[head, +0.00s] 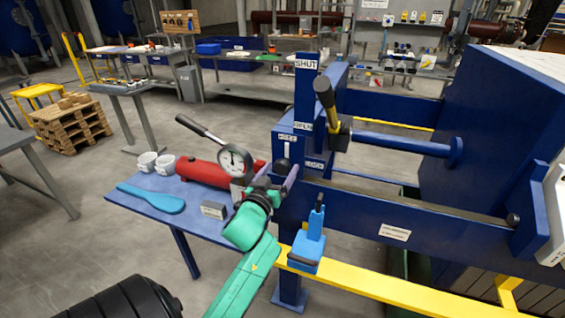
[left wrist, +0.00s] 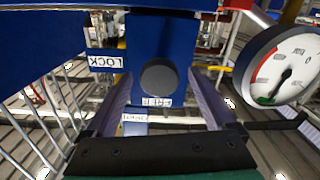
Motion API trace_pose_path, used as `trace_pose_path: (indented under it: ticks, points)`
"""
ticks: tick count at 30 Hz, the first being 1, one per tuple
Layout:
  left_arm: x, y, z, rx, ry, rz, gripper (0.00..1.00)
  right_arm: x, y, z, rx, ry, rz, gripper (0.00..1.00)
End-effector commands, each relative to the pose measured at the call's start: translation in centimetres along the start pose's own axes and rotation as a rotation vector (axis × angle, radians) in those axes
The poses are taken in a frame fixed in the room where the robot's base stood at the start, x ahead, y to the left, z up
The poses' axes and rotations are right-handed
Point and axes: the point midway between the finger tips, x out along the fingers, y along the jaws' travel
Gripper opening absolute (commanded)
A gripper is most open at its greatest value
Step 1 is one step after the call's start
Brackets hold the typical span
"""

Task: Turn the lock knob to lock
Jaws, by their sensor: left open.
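The lock knob (left wrist: 159,77) is a dark round knob on a blue block, seen end-on in the left wrist view. A LOCK label (left wrist: 105,61) is beside it and another small label (left wrist: 157,101) is below it in that view. In the head view the knob (head: 283,164) is partly behind my gripper, with the LOCK label (head: 314,165) to its right. My left gripper (head: 277,181) is open, its two fingers on either side of the knob in the wrist view. I cannot tell whether they touch it. My right gripper is not in view.
A pressure gauge (head: 235,161) with a red cylinder (head: 203,174) stands close left of my gripper. A lever with a dark handle (head: 325,92) rises above, near SHUT and OPEN labels. A blue clamp-like part (head: 308,246) and a yellow rail (head: 370,288) lie below right.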

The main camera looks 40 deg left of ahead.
Motion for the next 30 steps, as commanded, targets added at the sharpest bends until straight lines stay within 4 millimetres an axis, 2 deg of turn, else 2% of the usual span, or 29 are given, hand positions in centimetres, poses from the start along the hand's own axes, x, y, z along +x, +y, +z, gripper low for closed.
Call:
trace_pose_path:
  ticks: [1,4,12,14,15,19,30]
  points:
    - [0.9,0.1,-0.2,0.001,0.000,0.000,0.89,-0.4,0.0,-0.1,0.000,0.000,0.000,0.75]
    - [2.0,0.1,-0.1,0.000,0.001,0.001,0.89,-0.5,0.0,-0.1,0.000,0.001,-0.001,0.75]
    - [2.4,0.0,0.1,-0.001,-0.001,0.001,0.89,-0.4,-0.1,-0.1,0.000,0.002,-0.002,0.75]
    - [2.4,0.0,0.1,0.000,-0.001,0.001,0.70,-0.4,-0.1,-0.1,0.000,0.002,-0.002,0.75]
    - [2.4,0.0,0.1,0.000,-0.001,0.001,0.55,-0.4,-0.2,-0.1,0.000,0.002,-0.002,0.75]
    - [2.3,0.0,0.1,0.000,-0.001,0.001,0.05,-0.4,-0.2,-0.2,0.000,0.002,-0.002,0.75]
    - [2.3,0.0,0.1,0.048,-0.002,0.001,0.04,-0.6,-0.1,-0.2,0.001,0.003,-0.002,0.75]
